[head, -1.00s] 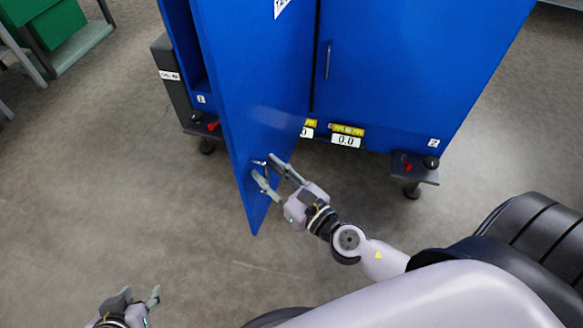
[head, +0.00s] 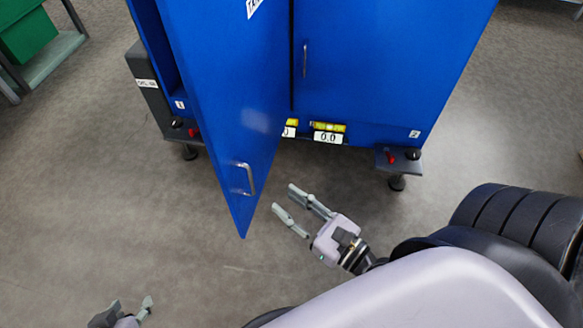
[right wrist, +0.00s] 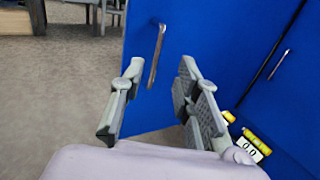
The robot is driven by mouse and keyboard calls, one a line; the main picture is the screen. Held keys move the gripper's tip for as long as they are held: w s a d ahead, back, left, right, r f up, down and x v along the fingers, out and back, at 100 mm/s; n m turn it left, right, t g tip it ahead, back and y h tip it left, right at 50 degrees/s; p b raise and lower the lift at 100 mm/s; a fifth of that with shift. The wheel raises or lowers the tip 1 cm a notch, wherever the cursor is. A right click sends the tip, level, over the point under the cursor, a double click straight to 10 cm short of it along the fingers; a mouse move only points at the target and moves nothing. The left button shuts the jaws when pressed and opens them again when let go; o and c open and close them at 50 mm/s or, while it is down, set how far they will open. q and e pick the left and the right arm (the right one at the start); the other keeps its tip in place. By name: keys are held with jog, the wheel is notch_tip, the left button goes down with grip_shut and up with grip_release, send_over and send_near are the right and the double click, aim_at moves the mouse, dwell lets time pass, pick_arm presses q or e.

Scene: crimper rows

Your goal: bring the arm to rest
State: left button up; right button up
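My right gripper (head: 298,210) is open and empty in the head view, to the right of and apart from the open blue cabinet door (head: 222,120). The door's metal handle (head: 246,180) is bare. In the right wrist view the open fingers (right wrist: 155,108) frame the same handle (right wrist: 156,55) ahead of them, with nothing between them. My left gripper (head: 128,308) shows at the bottom left edge of the head view, its fingers apart and empty; its lower part is cut off.
The blue cabinet (head: 390,70) stands ahead, its right door closed with a handle (head: 305,60). Feet with red and black knobs (head: 400,158) stick out at its base. Yellow level gauges (head: 328,127) sit at its bottom edge. A green box (head: 25,35) is at the far left. Floor between is clear.

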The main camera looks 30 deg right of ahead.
jog(key=shift+w, duration=0.1)
